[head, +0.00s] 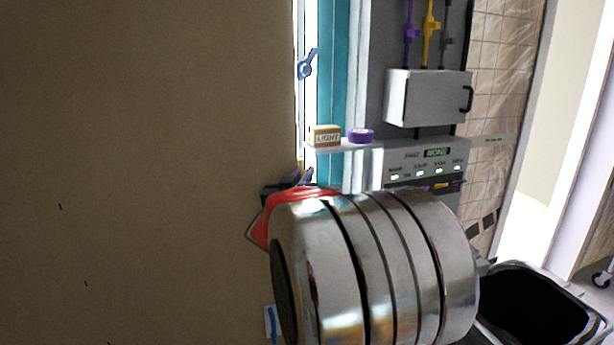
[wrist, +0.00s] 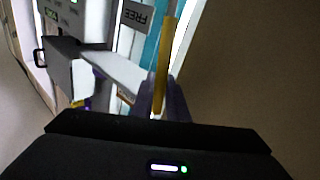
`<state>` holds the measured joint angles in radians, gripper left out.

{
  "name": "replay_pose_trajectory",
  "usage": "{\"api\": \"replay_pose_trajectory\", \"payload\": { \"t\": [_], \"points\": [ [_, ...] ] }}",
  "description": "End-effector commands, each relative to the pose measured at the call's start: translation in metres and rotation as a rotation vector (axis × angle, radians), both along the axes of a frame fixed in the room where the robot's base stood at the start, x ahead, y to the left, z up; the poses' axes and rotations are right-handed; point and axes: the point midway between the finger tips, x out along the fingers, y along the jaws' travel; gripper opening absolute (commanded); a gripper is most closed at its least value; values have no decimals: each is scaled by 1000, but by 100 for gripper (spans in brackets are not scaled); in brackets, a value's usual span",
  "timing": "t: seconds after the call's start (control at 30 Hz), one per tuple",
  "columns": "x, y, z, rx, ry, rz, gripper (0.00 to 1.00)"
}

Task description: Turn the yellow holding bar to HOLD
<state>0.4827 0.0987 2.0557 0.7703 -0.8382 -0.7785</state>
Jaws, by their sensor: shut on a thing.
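The yellow holding bar (wrist: 164,60) runs nearly upright in the wrist view, leaning slightly to the right at its top. Its lower end lies between the two dark purple fingers of my gripper (wrist: 162,100), which is shut on it. A FREE label (wrist: 135,17) shows upside down just left of the bar's upper part. No HOLD label can be made out. In the head view, the dark fingertips of my gripper (head: 301,177) show at the edge of the brown wall, and my shiny arm link hides much of what is below. I cannot make out the bar there.
A brown wall (head: 140,170) fills the left. A shelf (head: 342,147) holds a LIGHT box (head: 325,137) and a purple roll (head: 361,135). A blue handle (head: 307,64) is above. A grey cabinet (head: 428,97) and a lit panel (head: 425,165) stand right, a black bin (head: 535,305) lower right.

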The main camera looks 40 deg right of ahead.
Motion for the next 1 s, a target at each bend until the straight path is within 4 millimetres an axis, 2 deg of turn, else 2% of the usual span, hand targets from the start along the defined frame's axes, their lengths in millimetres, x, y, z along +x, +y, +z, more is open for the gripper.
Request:
{"api": "replay_pose_trajectory", "payload": {
  "t": [0.07,0.1,0.37,1.0],
  "points": [
    [0,0,0,-1,2,1,0],
    [0,0,0,-1,2,1,15],
    [2,2,0,-1,1,5,32],
    [6,6,1,-3,3,16,32]
  ]
}}
